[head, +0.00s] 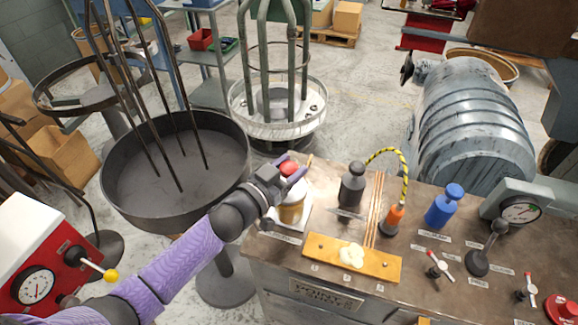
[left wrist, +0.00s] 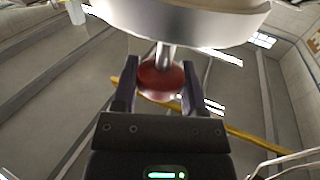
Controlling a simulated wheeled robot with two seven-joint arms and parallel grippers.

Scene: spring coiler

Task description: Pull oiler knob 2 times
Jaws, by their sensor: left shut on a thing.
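The oiler (head: 291,211) is a small amber and white jar on a pale square base near the left end of the workbench top. Its red knob (head: 288,168) stands on top. My left gripper (head: 290,167) reaches in from the left and is shut on the knob, with one finger on each side. In the left wrist view the round red knob (left wrist: 160,80) sits between the two dark fingers on a short metal stem, next to the white oiler body (left wrist: 180,20). My arm partly hides the oiler.
A black bottle (head: 352,187), an orange holder with a striped cable (head: 391,219), a blue bottle (head: 444,206) and levers (head: 486,246) stand to the right on the bench. A yellow plate (head: 325,262) lies in front. A large dark pan (head: 130,195) is left.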

